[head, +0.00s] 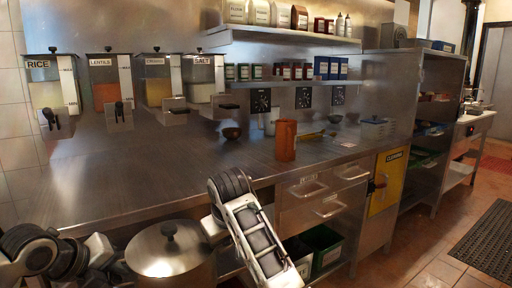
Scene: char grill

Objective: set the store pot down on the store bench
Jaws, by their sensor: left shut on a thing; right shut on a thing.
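The store pot (168,262) is a round steel pot with a domed lid and a dark knob, at the bottom of the head view. It looks upright, and its lower part is cut off by the frame. My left gripper (122,268) is shut on the pot's left side. My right gripper (212,230) is shut on the pot's right side, partly hidden by my own arm. The store bench (150,180) is the long steel counter behind the pot. The pot is in front of the bench's front edge; whether it is above the top's height I cannot tell.
Dispensers for rice (48,92), lentils (110,88) and salt (203,85) hang along the wall. The left and middle bench top is clear. Drawers (308,188) are below.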

